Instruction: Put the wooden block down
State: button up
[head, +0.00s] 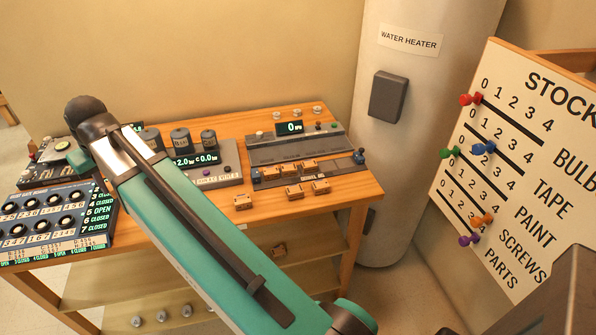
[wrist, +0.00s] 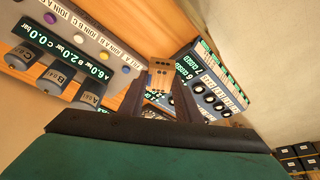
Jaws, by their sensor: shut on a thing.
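My gripper (wrist: 160,93) shows in the wrist view, its two dark fingers shut on a small wooden block (wrist: 161,75). The block has dark marks on its face and sits between the fingertips. The table's wooden top (wrist: 145,32) shows behind it; I cannot tell how high the block is above it. In the head view my teal arm reaches to the upper left across the table (head: 350,190), and the gripper and held block cannot be made out there. Several similar wooden blocks (head: 293,191) lie on the right part of the table.
A dark valve panel (head: 60,222) stands at the table's left, also right of the block in the wrist view (wrist: 210,85). Behind my arm is a grey unit with canisters (head: 208,139). A grey device with a display (head: 298,148) stands at the back right. Bare wood shows along the front.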

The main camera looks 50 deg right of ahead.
jog(key=shift+d, duration=0.2)
jog(key=s+d+f+n+y, duration=0.15)
jog(key=s+d, duration=0.25)
jog(key=d, duration=0.6)
jog(key=s+d+f+n, duration=0.2)
jog(key=s+d+f, duration=0.15)
jog(key=d, duration=0.55)
jog(key=s+d+f+n+y, duration=0.1)
jog(key=s+d, duration=0.4)
jog(key=d, duration=0.5)
jog(key=s+d+f+n+g, duration=0.1)
jog(key=s+d+f+n, duration=0.1)
jog(key=s+d, duration=0.7)
jog(key=s+d+f+n+y, duration=0.1)
jog(key=s+d+n, duration=0.3)
jog(key=s, duration=1.2)
jog(key=d+f, duration=0.1)
jog(key=d, duration=0.3)
jog(key=shift+s+d+g, duration=0.35)
jog(key=shift+g, duration=0.05)
jog(key=shift+d, duration=0.1)
